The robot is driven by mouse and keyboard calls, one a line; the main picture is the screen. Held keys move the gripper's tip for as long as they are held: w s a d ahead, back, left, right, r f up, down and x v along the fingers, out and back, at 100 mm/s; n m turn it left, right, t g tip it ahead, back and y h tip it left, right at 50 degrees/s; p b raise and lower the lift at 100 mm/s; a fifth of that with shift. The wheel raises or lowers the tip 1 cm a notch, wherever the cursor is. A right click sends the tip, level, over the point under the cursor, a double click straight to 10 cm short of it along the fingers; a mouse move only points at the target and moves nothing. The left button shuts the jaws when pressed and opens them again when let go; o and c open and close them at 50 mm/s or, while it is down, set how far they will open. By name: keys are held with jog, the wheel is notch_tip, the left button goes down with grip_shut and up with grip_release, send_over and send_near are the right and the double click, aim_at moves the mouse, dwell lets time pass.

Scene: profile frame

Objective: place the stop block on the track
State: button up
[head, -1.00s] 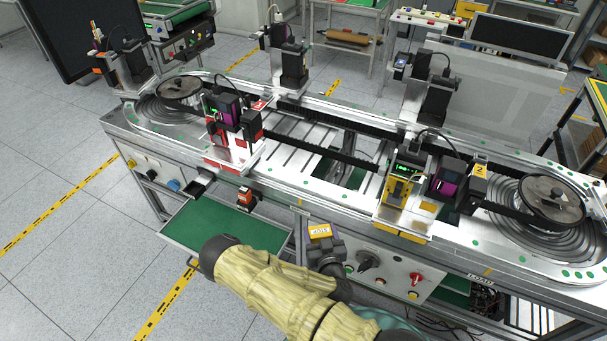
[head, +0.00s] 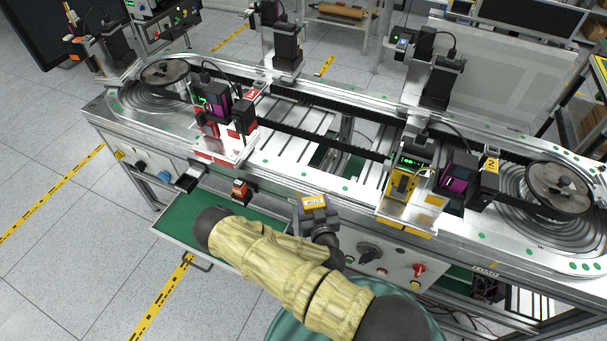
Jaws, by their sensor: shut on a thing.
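The stop block (head: 315,201) is a small block with a yellow labelled top. My gripper (head: 316,215) is shut on it, seen from above and behind, so its fingers are mostly hidden. The block shows at the front edge of the machine, between the red station and the yellow station. The track (head: 345,189) is the long silver loop with dark belts and round ends. The block appears at its near rail in the picture; whether they touch I cannot tell.
The red station (head: 222,143) stands left on the track, the yellow station (head: 403,190) right. A small orange-and-black part (head: 240,190) sits at the front edge. A green-bottomed drawer (head: 185,222) is pulled out below. A control panel (head: 385,262) is right of my gripper.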

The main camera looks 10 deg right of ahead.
jog(key=shift+w+a+b, duration=0.1)
jog(key=shift+w+b, duration=0.3)
jog(key=shift+w, duration=0.05)
jog(key=w+r+m+g+h+b, duration=0.25)
jog(key=w+m+h+b, duration=0.35)
jog(key=w+b, duration=0.45)
notch_tip(320, 180, up, 7)
jog(key=m+h+b, duration=0.1)
jog(key=h+b, duration=0.2)
jog(key=b, duration=0.7)
send_over(304, 174)
jog(key=shift+s+a+r+g, duration=0.1)
jog(key=shift+g, duration=0.25)
jog(key=shift+f, duration=3.15)
jog(key=shift+f, duration=0.1)
jog(key=shift+f, duration=1.75)
